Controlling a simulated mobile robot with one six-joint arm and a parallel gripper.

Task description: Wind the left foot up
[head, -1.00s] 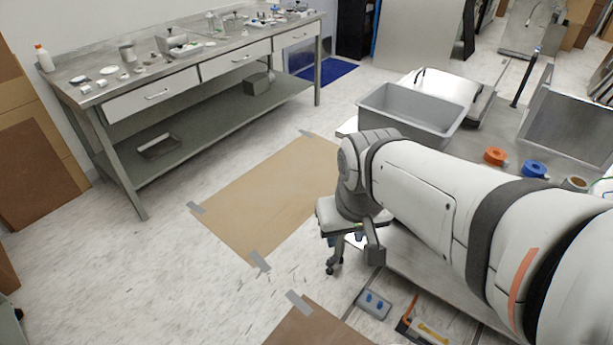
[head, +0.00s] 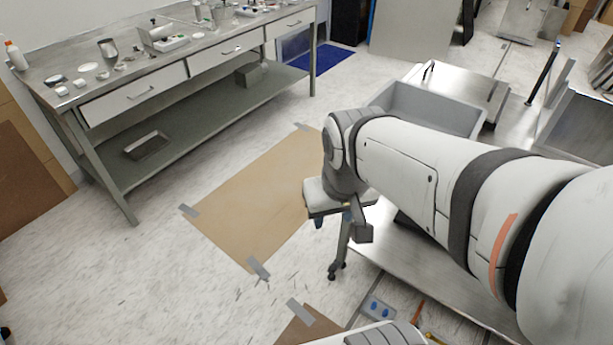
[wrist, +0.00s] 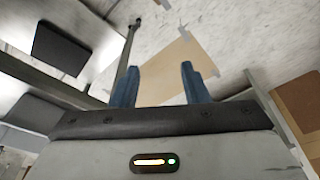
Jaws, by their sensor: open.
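A steel table leg (head: 342,243) stands left of the low steel shelf, with a dark foot (head: 336,270) on the floor. In the wrist view a leg runs up the picture left of the fingers to a dark foot (wrist: 135,22). My gripper (wrist: 160,78) is open, with two blue fingers apart and nothing between them. The foot lies beyond the fingertips, not touching them. In the head view my wrist hangs just above and left of the leg; the fingers are mostly hidden there.
A grey bin (head: 440,108) sits behind my arm. A brown sheet (head: 255,205) is taped to the floor left of the leg. A blue-buttoned box (head: 375,308) lies on the floor in front. A long workbench (head: 130,70) stands at the back left.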

